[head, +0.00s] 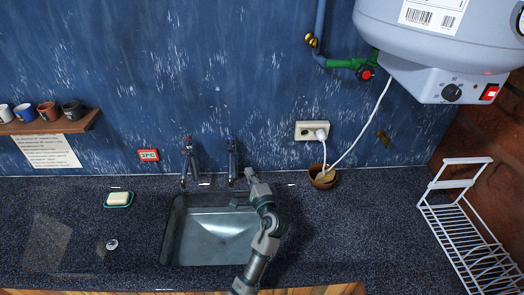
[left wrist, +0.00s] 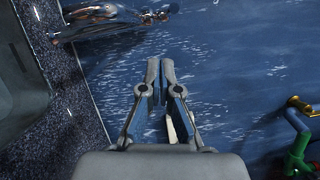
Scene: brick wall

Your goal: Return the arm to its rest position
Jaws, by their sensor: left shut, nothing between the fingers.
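My left arm comes in from the bottom of the head view and reaches up over the right side of the sink. My left gripper (head: 251,176) is at its upper end, small in the picture, beside the right tap and in front of the blue wall. In the left wrist view the two fingers of my left gripper (left wrist: 161,76) are together with nothing between them. The blue wall (left wrist: 235,60) fills most of that view behind them. My right gripper is not in view.
A metal sink (head: 180,230) is set in the dark counter (head: 340,220), with two taps (head: 188,160) behind it. A brown bowl (head: 322,177) stands right of the arm. A white rack (head: 465,225) and a water heater (head: 430,45) are at the right. A soap dish (head: 119,199) lies left.

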